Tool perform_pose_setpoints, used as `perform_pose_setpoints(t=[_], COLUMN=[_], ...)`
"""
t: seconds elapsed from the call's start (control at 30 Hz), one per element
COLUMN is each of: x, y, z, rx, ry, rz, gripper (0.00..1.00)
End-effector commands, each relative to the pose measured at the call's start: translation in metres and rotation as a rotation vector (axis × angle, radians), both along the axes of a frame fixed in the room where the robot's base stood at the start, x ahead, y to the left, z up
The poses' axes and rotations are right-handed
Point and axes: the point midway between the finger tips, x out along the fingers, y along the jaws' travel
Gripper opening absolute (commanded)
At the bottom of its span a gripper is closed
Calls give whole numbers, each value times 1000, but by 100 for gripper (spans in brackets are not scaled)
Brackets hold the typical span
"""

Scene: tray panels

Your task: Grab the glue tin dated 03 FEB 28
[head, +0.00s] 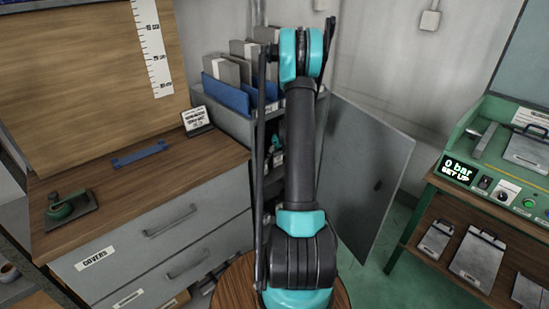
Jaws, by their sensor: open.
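No glue tin can be made out, and no date reading 03 FEB 28 is legible. My arm stands upright in the middle of the head view and covers much of the grey cabinet (232,122) behind it. The cabinet's grey door (368,175) stands open to the right. Small dark and teal shapes show in the cabinet's opening beside my arm, too small and covered to identify. My gripper cannot be made out in this view.
A wooden-topped drawer unit (150,185) stands left, with a green-handled tool (68,206), a blue handle (140,155) and a small sign (196,120) on it. Blue bins (226,94) top the cabinet. A green bench (470,185) with a "0 bar" display (457,171) stands right.

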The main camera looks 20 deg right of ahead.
Motion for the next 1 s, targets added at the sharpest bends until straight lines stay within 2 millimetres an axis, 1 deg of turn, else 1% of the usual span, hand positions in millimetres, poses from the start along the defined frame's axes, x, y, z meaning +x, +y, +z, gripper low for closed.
perform_pose_setpoints(t=[0.03,0.1,0.3,0.33,0.83,0.87,1.0], x=[2,4,4,4,3,3,3], y=[1,1,1,1,1,1,1], z=[-6,-10,-11,-11,-11,-11,-11], rx=[-1,0,-1,-1,-1,-1,-1], ry=[1,0,0,0,0,0,0], rz=[1,1,0,0,0,0,0], gripper=[76,76,76,75,13,10,10])
